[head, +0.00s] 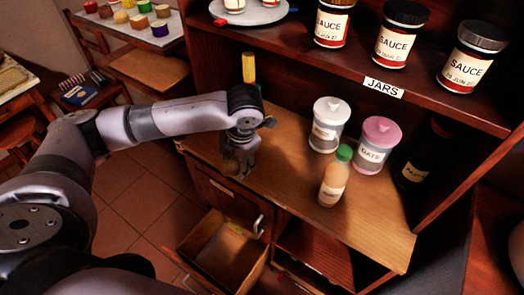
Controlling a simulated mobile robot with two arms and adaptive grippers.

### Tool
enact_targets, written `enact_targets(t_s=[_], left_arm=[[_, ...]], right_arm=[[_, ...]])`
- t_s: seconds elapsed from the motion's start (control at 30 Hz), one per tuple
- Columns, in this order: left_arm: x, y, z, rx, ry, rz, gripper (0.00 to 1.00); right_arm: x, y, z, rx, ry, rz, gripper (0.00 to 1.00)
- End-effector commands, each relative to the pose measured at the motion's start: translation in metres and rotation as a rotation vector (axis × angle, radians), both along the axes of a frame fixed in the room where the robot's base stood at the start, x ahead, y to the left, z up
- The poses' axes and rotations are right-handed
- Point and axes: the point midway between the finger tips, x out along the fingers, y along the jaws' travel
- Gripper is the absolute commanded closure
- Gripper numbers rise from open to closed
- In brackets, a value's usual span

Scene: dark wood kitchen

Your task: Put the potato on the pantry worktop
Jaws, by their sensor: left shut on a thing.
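The potato (230,167) is a small brown lump low between the fingers of my left gripper (236,163). The gripper is shut on it, and the fingers hide much of it. Hand and potato are at the left end of the wooden pantry worktop (290,195), near its front edge. I cannot tell whether the potato touches the wood. My right gripper is not in view.
On the worktop stand a white-lidded jar (328,125), a pink-lidded oats jar (375,147), a green-capped bottle (335,178) and a dark bottle (424,155). Sauce jars (397,35) line the shelf above. An open drawer (222,250) juts out below. The worktop's front middle is clear.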

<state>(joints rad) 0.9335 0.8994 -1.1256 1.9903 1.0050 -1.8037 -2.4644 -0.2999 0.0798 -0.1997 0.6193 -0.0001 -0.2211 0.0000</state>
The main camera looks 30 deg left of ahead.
Motion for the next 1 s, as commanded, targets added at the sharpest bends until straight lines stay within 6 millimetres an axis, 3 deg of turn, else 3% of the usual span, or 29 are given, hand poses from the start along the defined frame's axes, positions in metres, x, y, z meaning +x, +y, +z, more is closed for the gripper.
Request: enact_targets(t_s=[0.2, 0.43, 1.0], left_arm=[[0.055, -0.009, 0.002, -0.001, 0.0, 0.003, 0.85], [0.099, -0.015, 0.001, -0.001, 0.001, 0.002, 0.85], [0.1, -0.014, -0.067, 0.0, 0.002, 0.001, 0.85]], right_arm=[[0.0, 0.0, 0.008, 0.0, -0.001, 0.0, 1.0], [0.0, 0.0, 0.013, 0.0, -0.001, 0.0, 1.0], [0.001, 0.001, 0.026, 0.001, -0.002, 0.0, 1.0]])
